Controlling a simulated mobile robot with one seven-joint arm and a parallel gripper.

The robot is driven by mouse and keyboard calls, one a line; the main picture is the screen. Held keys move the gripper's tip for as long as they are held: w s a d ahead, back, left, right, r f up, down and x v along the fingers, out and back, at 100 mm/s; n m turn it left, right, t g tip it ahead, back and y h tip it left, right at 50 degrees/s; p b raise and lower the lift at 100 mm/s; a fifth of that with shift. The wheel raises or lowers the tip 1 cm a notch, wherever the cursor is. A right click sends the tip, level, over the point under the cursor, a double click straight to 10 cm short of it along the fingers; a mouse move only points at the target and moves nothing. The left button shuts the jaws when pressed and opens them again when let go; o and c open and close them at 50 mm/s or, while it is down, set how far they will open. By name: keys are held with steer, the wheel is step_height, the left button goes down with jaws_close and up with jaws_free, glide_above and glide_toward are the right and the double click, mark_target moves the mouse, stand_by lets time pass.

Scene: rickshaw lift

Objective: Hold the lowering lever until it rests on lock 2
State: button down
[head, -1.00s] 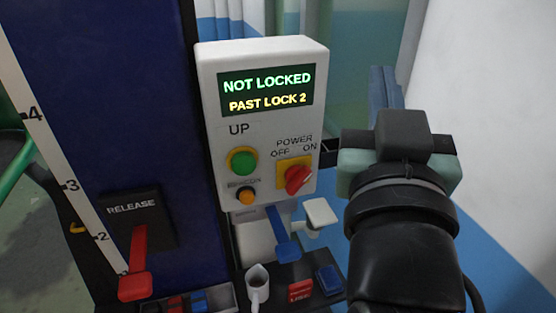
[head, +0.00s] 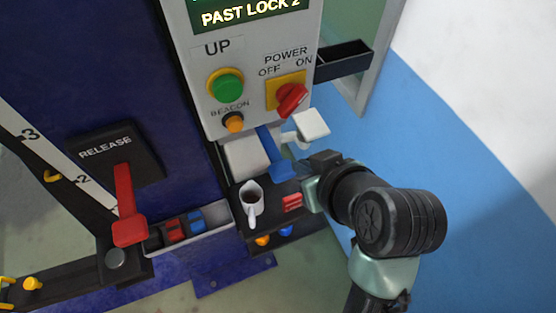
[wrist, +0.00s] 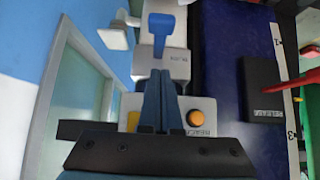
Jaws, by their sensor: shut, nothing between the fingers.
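A blue lever (head: 274,153) sticks out of a pale housing under the control box (head: 240,60); it also shows in the wrist view (wrist: 161,30), at the top. I take it for the lowering lever; its label is too small to read. My gripper (head: 309,188) is to the right of and slightly below this lever in the head view, its fingertips mostly hidden. In the wrist view its blue fingers (wrist: 162,80) are together, empty and pointing at the lever's housing, apart from the lever. The display (head: 250,12) reads "PAST LOCK 2"; its upper line is cut off.
A red lever (head: 124,205) on the RELEASE plate (head: 110,150) is at the left. A white paddle (head: 311,124) is close right of the blue lever. A small shelf with a white jug (head: 251,203) and a red block (head: 292,202) lies below. A scale strip (head: 55,160) runs down the column.

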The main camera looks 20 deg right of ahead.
steer(key=p, duration=0.2)
glide_above(280, 164)
steer(key=s, duration=0.3)
step_height(280, 164, down, 6)
steer(key=shift+s+f, duration=0.1)
steer(key=shift+f, duration=0.1)
steer(key=f, duration=0.3)
steer(key=shift+w+f+p, duration=0.2)
steer(key=shift+w+p, duration=0.05)
steer(key=shift+p, duration=0.1)
steer(key=shift+f, duration=0.65)
steer(key=shift+f, duration=0.1)
